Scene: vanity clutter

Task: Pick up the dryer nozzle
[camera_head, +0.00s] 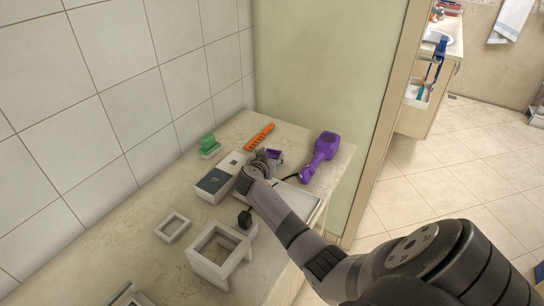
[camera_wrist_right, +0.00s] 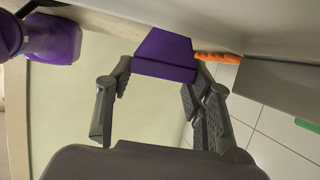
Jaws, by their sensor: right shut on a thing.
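The dryer nozzle is a small purple piece (camera_head: 275,153) at my right gripper over the counter in the head view, partly hidden by the gripper. In the right wrist view the nozzle (camera_wrist_right: 165,55) sits between the two fingers. My right gripper (camera_head: 268,157) is shut on it; its fingers also show in the wrist view (camera_wrist_right: 160,76). I cannot tell whether the nozzle still touches a surface. My left gripper is not in view.
A purple hair dryer (camera_head: 322,150) stands right of the gripper, and a white tray (camera_head: 312,208) lies below it. A dark and white box (camera_head: 216,182), orange comb (camera_head: 260,135), green item (camera_head: 209,145) and grey frames (camera_head: 212,262) are on the counter. A tiled wall borders the left.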

